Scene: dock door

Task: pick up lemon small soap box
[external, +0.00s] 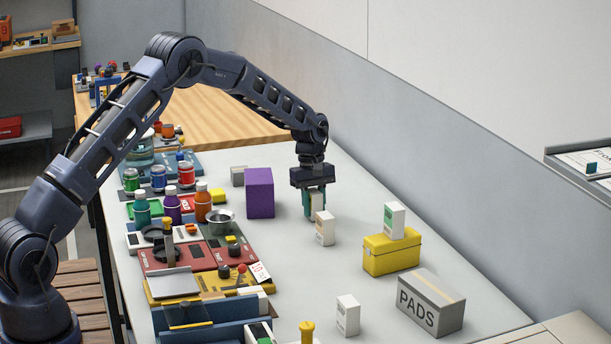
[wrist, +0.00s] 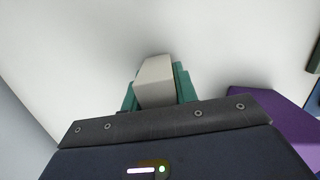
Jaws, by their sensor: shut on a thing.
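My gripper (external: 314,204) has its teal fingers closed on a small pale box (external: 317,201), low over the white table behind a small white box with a tan mark. In the wrist view the pale box (wrist: 155,82) sits between the teal fingers (wrist: 160,90), and its visible faces are plain. I cannot read a lemon label on it. I cannot tell whether it touches the table.
A small white box (external: 325,229) stands just in front. A purple block (external: 259,193) is left. A yellow tin (external: 391,257) bears a green-marked white box (external: 394,221). A grey PADS box (external: 431,302) and another white box (external: 347,316) stand nearer. Bottles and jars crowd the left.

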